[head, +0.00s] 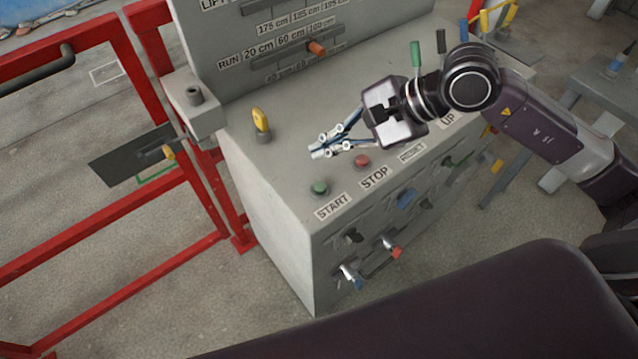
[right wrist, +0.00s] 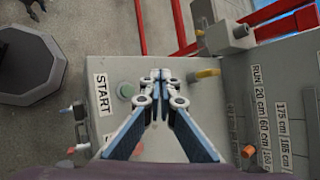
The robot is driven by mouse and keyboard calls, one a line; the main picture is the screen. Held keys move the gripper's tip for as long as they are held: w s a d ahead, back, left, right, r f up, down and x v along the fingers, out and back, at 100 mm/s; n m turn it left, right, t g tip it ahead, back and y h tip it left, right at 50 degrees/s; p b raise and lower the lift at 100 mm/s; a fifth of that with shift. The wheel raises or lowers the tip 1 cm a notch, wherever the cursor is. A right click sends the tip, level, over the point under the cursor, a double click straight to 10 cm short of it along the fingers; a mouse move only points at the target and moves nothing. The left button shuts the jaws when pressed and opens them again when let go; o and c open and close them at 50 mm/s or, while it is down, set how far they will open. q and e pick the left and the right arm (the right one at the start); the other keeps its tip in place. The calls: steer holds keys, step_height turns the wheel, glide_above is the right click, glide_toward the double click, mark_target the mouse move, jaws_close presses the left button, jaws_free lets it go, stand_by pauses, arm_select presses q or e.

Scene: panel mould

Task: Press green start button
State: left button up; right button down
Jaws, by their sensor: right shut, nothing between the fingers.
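The green start button (head: 319,187) sits on the grey console top (head: 285,165) behind the START label (head: 333,206). In the right wrist view the green button (right wrist: 126,90) is just left of the fingertips. My right gripper (head: 318,153) is shut and empty. In the head view its fingertips are over the console top, above the button in the picture and apart from it. The red stop button (head: 361,160) lies to the right of the green one, close to the fingers. My left gripper is not in view.
A yellow-handled lever (head: 261,121) stands left of the right gripper. The upright panel (head: 215,60) with an orange slider knob (head: 317,48) rises at the back. Red railing (head: 110,225) is at left. Knobs and switches, one red (head: 393,250), stick out of the console front.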

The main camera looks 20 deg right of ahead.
mark_target(324, 187)
steer(key=shift+f, duration=0.1)
step_height(324, 187, down, 8)
steer(key=b, duration=0.4)
steer(key=shift+f+b, duration=0.35)
steer(key=shift+b, duration=0.2)
stand_by(1.0)
steer(key=shift+f+b, duration=0.4)
steer(key=shift+b, duration=0.45)
steer(key=shift+f+b, duration=0.5)
steer(key=shift+b, duration=0.2)
stand_by(0.4)
steer(key=shift+r, duration=0.15)
stand_by(0.3)
steer(key=shift+r, duration=0.8)
